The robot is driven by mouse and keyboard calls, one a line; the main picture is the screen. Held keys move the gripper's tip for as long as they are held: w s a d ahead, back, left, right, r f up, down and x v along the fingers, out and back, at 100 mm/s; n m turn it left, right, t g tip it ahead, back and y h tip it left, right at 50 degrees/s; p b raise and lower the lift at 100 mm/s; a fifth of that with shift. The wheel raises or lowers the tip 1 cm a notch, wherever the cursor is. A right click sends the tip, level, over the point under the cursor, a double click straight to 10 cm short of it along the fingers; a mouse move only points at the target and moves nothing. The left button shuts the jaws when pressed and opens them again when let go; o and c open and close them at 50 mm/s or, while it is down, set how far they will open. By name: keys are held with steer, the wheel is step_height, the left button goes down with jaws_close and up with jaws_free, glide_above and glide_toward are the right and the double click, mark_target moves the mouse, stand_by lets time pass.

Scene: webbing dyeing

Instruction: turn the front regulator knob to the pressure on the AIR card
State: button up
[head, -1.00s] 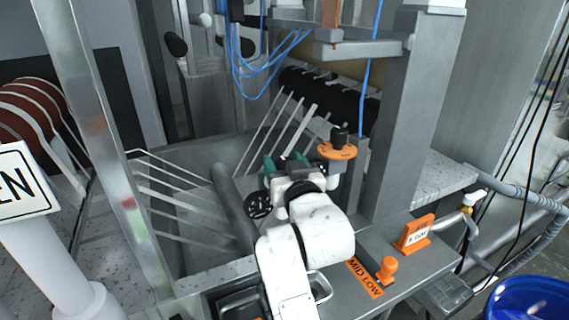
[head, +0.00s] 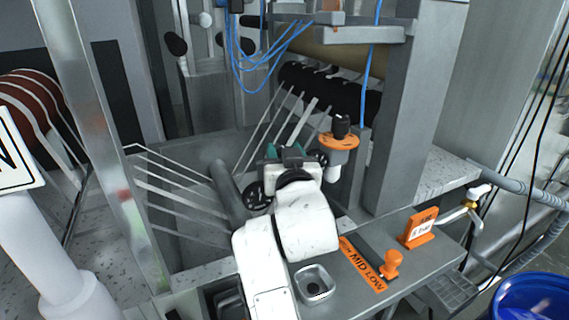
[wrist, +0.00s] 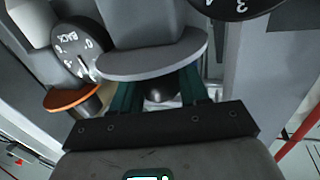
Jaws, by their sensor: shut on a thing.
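My gripper (wrist: 158,96) has two teal fingers, closed on a dark rounded knob (wrist: 159,88), mostly hidden under a grey plate-like part. In the head view my gripper (head: 286,153) is among the regulator parts, left of an orange disc, and the held knob is hidden there. A black dial marked BACK (wrist: 80,50) is at left in the wrist view. Another black dial (wrist: 236,5) is cut off at the top right, with part of its numbers visible. The AIR card (head: 422,229) is white in an orange stand on the bench; its figure is too small to read surely.
An orange disc with a black knob (head: 340,141) stands close right of my gripper. A MID LOW strip (head: 362,265), an orange peg (head: 391,264) and a small metal tray (head: 315,287) are on the front bench. White webbing strands (head: 180,202) stretch at left.

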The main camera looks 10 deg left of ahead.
steer(key=m+h+b, duration=0.1)
steer(key=b, duration=0.1)
steer(key=f+m+h+b, duration=0.1)
steer(key=h+b, duration=0.1)
steer(key=b, duration=0.1)
steer(key=shift+a+t, duration=0.1)
steer(key=shift+t, duration=0.2)
steer(key=m+h+b, duration=0.3)
steer(key=h+b, duration=0.2)
steer(key=b, duration=0.2)
steer(key=shift+r, duration=0.15)
steer(key=m+h+b, duration=0.2)
steer(key=h+b, duration=0.1)
steer(key=shift+r+g, duration=0.15)
steer(key=shift+g, duration=0.25)
steer(key=shift+r+m+g+h+b, duration=0.1)
steer(key=shift+m+g+h+b, duration=0.3)
steer(key=shift+m+h, duration=0.6)
steer(key=shift+r+m+g+h+b, duration=0.1)
steer(key=shift+m+g+h, duration=0.5)
steer(key=shift+h, duration=0.7)
steer(key=o, duration=0.9)
steer(key=shift+o, duration=0.2)
